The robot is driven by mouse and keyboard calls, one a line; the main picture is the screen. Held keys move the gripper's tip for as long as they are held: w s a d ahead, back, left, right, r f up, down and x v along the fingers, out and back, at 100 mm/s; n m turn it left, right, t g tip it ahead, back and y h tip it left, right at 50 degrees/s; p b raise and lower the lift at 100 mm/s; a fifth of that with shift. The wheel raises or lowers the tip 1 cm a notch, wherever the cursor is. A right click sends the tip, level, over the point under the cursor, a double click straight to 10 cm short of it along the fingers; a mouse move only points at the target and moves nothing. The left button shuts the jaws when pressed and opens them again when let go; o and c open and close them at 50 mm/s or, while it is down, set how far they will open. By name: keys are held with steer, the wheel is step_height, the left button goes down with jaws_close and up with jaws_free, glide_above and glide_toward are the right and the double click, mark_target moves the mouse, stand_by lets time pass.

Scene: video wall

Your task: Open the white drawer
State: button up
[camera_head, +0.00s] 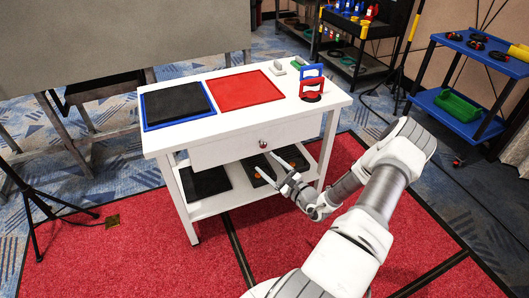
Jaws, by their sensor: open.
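The white drawer (228,151) is in the front of a white table (158,142). Its front looks flush with the table, so it appears shut. A small round knob (263,144) sits on the drawer front, right of its middle. My gripper (279,168) is in front of the table, just below and right of the knob. Its fingers are spread apart and appear empty. In this view I cannot tell the exact gap between the fingertips and the knob.
On the table top lie a blue-edged black tray (178,103) and a red mat (243,90), with a red and blue stand (311,83) at the right. A lower shelf (213,205) holds dark trays. A tripod (35,207) stands left. Red carpet in front is clear.

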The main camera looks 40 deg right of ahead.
steer(key=s+d+f+m+h, duration=0.3)
steer(key=d+f+m+h, duration=0.2)
steer(key=f, duration=0.2)
steer(key=b, duration=0.5)
glide_toward(264, 146)
steer(key=shift+m+g, duration=0.3)
steer(key=x, duration=0.8)
steer(key=shift+w+r, duration=0.2)
steer(key=shift+r, duration=0.2)
jaws_close()
